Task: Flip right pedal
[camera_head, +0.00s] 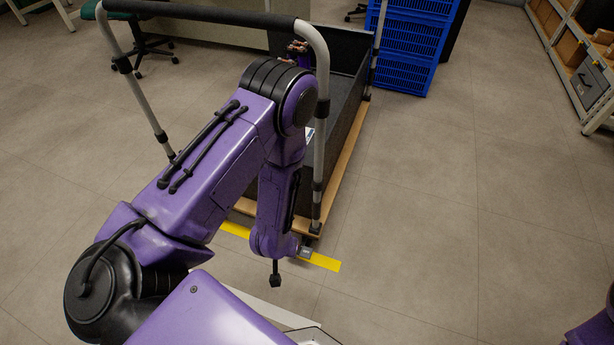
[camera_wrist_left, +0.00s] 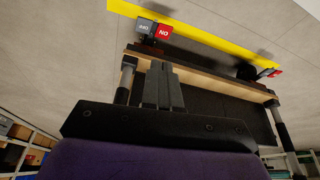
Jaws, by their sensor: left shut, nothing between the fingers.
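The right pedal is at the cart's front right caster, partly behind my left arm in the head view (camera_head: 306,251). In the left wrist view, which is upside down, it shows as a grey OFF tab (camera_wrist_left: 145,26) beside a red ON tab (camera_wrist_left: 164,32). My left gripper (camera_wrist_left: 164,68) is shut and empty. Its fingertips point towards the pedal and overlap the cart's wooden edge in the picture, apart from the tabs. In the head view my wrist hides its fingers. My right gripper is out of view.
The dark-walled cart (camera_head: 345,125) has a wooden base and a grey push handle (camera_head: 322,100), with my left arm in front of it. Yellow floor tape (camera_head: 325,263) runs under its front. The other pedal (camera_wrist_left: 272,73) is at the opposite caster. Blue crates (camera_head: 408,50) stand behind. Floor to the right is clear.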

